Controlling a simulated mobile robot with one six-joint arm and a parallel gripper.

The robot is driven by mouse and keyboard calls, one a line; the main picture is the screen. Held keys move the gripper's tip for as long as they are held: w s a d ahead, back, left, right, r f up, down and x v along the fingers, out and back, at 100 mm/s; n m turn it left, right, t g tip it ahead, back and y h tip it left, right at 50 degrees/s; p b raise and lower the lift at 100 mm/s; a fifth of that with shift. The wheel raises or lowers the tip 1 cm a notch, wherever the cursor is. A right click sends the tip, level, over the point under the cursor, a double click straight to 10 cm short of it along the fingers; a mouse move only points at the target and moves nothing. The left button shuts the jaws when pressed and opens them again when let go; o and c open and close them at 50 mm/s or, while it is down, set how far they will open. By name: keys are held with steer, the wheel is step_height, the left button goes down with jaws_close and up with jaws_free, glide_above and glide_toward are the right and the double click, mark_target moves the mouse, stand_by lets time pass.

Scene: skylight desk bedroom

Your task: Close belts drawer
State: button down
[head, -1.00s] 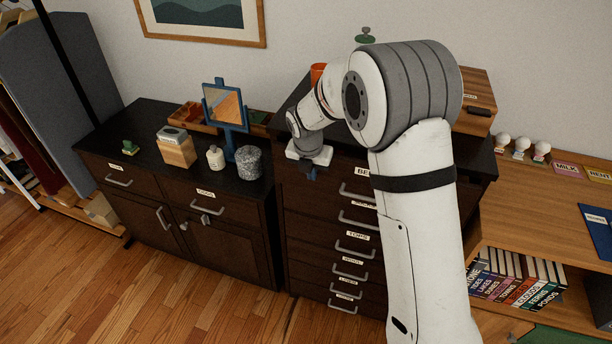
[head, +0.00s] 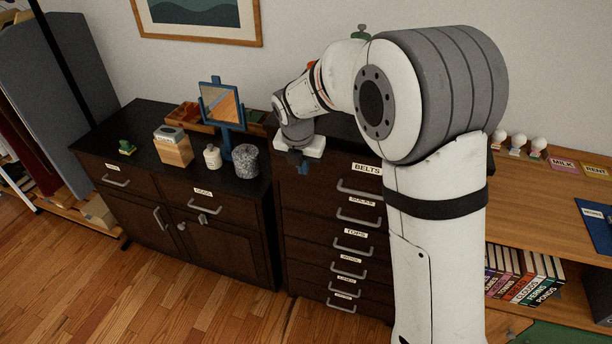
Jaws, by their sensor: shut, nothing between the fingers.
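The belts drawer (head: 330,178) is the top drawer of the dark tall chest, with a white "BELTS" label (head: 367,169) and a grey bar handle (head: 358,188). Its front looks about level with the drawers below; I cannot tell whether a small gap is left. My gripper (head: 299,167) is shut and empty, pointing down at the chest's upper left front, left of the label and handle. Its fingertips are small and dark; I cannot tell whether they touch the drawer front. My arm hides the right part of the drawer and much of the chest top.
Several labelled drawers with bar handles lie below, including the tops drawer (head: 325,228). A lower dark cabinet (head: 190,205) on the left carries a blue-framed mirror (head: 223,105), a tissue box (head: 173,147) and jars. A wooden desk (head: 535,210) stands right. Wood floor is open in front.

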steer(key=s+d+r+m, duration=1)
steer(key=s+d+m, duration=0.15)
steer(key=m, duration=0.25)
steer(key=s+d+f+m, duration=0.1)
steer(key=s+d+m, duration=0.3)
steer(key=s+m, duration=0.4)
steer(key=s+d+m, duration=0.5)
steer(key=s+m, duration=0.2)
steer(key=m, duration=0.4)
steer(key=shift+s+f+t+y, duration=0.3)
steer(key=shift+s+f, duration=0.05)
steer(key=shift+f, duration=0.05)
steer(key=shift+s, duration=0.1)
